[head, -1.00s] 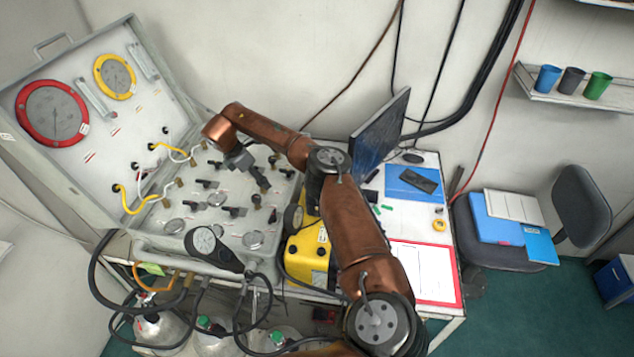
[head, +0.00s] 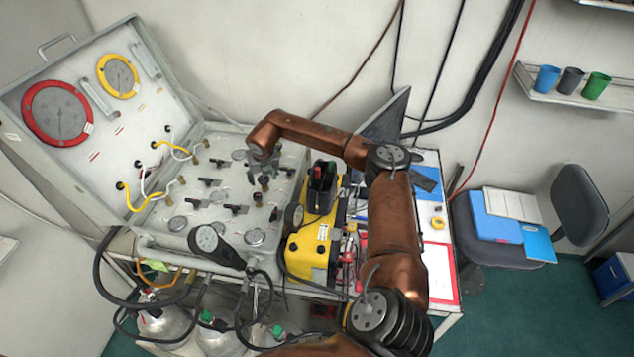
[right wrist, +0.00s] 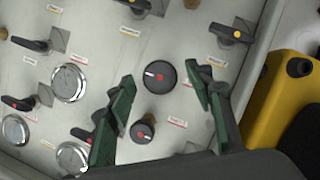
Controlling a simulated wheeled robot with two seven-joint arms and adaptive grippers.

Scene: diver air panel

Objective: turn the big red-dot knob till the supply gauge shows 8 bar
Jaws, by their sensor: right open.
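The big red-dot knob (right wrist: 160,76) is a round black knob with a white mark and a red dot, on the grey panel in the right wrist view. My right gripper (right wrist: 159,73) is open, its green-padded fingers on either side of the knob in that view, with no visible contact. In the head view, my right gripper (head: 263,163) is over the panel's right half. Dials show on the lid: a red-ringed gauge (head: 57,112) and a yellow-ringed gauge (head: 117,77). Their readings are too small to tell, and I cannot tell which is the supply gauge. My left gripper is not in view.
A smaller red-dot knob (right wrist: 142,131) sits just below the big one, between the fingers in the picture. Lever valves (right wrist: 232,34) and small round gauges (right wrist: 70,82) crowd the panel. A yellow case (head: 310,250) stands close to the panel's right side.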

